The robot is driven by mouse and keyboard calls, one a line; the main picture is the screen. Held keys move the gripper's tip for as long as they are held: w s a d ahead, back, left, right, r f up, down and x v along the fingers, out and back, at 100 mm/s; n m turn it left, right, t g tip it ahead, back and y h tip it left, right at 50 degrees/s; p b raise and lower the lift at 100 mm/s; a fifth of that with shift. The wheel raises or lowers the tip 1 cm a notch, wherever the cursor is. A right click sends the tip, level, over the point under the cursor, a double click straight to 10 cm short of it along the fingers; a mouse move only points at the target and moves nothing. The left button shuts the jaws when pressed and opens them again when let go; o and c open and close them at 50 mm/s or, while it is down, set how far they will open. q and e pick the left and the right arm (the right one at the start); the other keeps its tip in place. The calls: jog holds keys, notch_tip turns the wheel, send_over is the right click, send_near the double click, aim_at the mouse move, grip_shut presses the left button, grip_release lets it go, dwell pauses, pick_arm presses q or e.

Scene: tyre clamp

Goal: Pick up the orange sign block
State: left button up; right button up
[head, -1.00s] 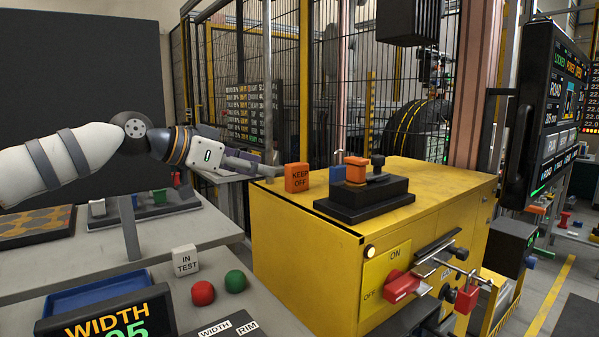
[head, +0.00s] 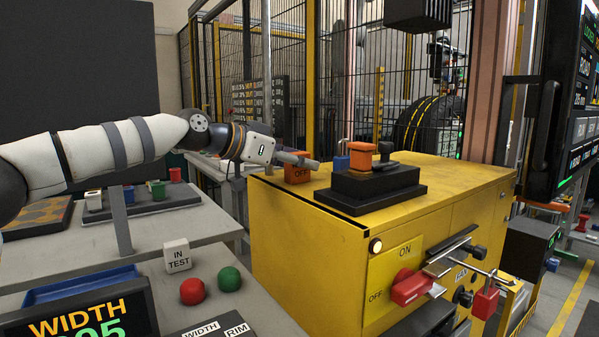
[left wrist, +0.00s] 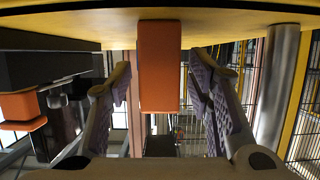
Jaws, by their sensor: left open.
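The orange sign block (head: 297,175) stands on the yellow cabinet top, left of the black clamp base. In the left wrist view, which looks upside down, the orange block (left wrist: 159,65) appears between the two open fingers, with a gap visible on each side. The gripper is open and not closed on it. My right gripper is in neither view.
Wire fencing with a metal post (head: 266,80) rises behind. The yellow cabinet's (head: 450,180) right top is clear.

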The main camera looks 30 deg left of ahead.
pick_arm(q)
jog(key=shift+r, duration=0.1)
grip_shut()
